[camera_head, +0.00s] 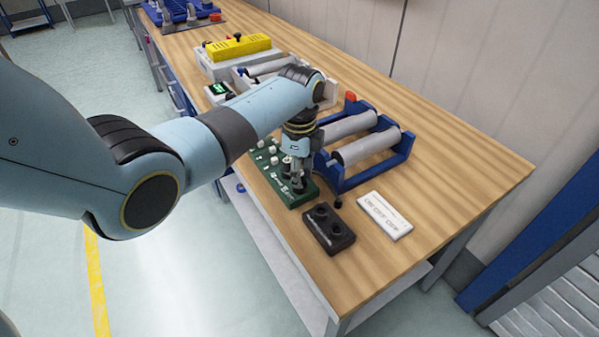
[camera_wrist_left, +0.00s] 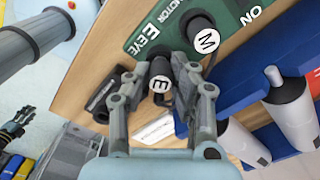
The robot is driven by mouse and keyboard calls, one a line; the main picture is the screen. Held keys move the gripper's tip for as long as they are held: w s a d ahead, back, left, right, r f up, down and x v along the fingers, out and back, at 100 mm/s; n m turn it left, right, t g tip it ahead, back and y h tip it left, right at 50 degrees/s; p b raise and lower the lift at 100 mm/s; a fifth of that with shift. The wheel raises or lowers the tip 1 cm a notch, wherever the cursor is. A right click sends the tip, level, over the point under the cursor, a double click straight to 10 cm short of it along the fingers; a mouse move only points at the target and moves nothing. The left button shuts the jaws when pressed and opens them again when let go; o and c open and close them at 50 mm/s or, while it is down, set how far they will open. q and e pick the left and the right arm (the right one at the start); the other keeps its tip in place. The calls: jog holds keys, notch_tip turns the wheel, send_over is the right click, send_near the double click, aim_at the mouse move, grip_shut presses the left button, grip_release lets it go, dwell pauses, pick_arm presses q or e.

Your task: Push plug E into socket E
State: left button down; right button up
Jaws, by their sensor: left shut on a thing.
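In the wrist view plug E (camera_wrist_left: 160,84) is dark with a round white E label. My left gripper (camera_wrist_left: 157,70) is shut on it, one finger on each side. In the head view my left gripper (camera_head: 297,184) points down over the near end of the green board (camera_head: 272,177). The board (camera_wrist_left: 229,24) carries the lettering "E EYE" beside the held plug. Socket E is hidden behind the plug and fingers, so I cannot tell how deep the plug sits. Plug M (camera_wrist_left: 206,42) stands at the board, right of plug E.
A blue frame with grey rollers (camera_head: 367,149) stands close right of my gripper. A black block with two round knobs or holes (camera_head: 328,229) and a white card (camera_head: 385,215) lie nearer. A dark hand-like part, possibly my right gripper (camera_wrist_left: 12,132), shows small in the wrist view.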

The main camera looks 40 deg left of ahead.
pick_arm(q)
jog(key=shift+f, duration=0.25)
pick_arm(e)
jog(key=shift+f, duration=0.1)
pick_arm(q)
jog(key=c, duration=1.4)
grip_release()
jog(key=o, duration=0.3)
pick_arm(e)
jog(key=shift+d, duration=0.25)
pick_arm(q)
jog(key=shift+o, duration=0.2)
jog(key=shift+r, duration=0.1)
pick_arm(e)
jog(key=shift+w, duration=0.1)
pick_arm(q)
notch_tip(320, 180, up, 12)
pick_arm(e)
jog(key=shift+a, duration=0.1)
pick_arm(q)
jog(key=shift+s, duration=0.1)
